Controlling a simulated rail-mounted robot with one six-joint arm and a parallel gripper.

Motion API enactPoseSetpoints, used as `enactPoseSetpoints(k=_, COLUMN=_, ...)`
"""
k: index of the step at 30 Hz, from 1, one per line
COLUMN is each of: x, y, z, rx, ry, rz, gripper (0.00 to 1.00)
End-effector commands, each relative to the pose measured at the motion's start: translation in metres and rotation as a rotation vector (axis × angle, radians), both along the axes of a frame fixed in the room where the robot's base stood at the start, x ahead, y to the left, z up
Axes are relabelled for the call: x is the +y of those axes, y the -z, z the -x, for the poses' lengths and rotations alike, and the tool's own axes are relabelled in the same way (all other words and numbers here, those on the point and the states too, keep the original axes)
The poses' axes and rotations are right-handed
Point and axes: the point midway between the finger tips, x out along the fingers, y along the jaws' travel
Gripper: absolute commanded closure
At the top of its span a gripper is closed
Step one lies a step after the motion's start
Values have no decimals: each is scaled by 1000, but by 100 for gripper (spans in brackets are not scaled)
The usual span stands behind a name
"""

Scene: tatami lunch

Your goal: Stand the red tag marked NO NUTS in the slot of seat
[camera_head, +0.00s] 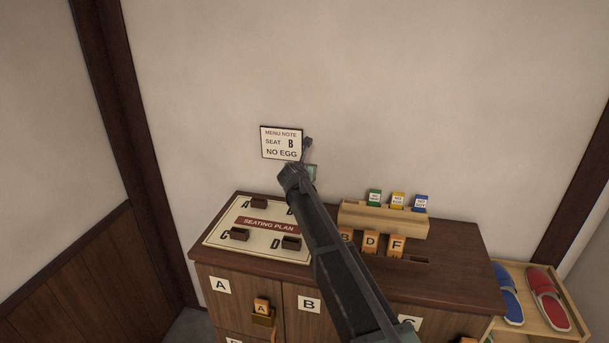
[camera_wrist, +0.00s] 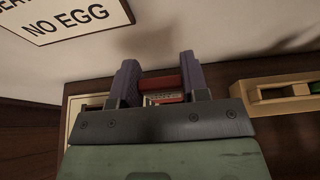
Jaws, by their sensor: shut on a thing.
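In the wrist view, my gripper (camera_wrist: 160,76) is shut on a red tag (camera_wrist: 163,83), which lies between its two purple-grey fingers. Its lettering cannot be read. In the head view, my arm hides the red tag, and my wrist is raised over the back of the seating plan board (camera_head: 216,239). The board has dark slot blocks: one by A (camera_head: 258,203), one by C (camera_head: 239,234) and one by D (camera_head: 291,243). My arm covers the board's back right corner. A wall note (camera_head: 281,143) reads MENU NOTE, SEAT B, NO EGG.
A wooden rack (camera_head: 383,222) holds green, yellow and blue tags. Wooden tags B, D and F (camera_head: 397,245) stand before it, beside an empty slot (camera_head: 420,260). The cabinet (camera_head: 240,281) has lettered doors. Slippers (camera_head: 549,297) lie on a low shelf at right. The wall is close behind.

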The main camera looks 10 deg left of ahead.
Motion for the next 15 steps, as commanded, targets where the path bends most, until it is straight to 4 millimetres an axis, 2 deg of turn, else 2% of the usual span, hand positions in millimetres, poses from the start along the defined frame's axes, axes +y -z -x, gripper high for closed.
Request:
enactPoseSetpoints(k=5, x=0, y=11, z=0, rx=0, ry=-1, rz=1, gripper=84)
enactPoseSetpoints(k=15, x=0, y=51, z=0, rx=0, ry=-1, rz=1, gripper=84)
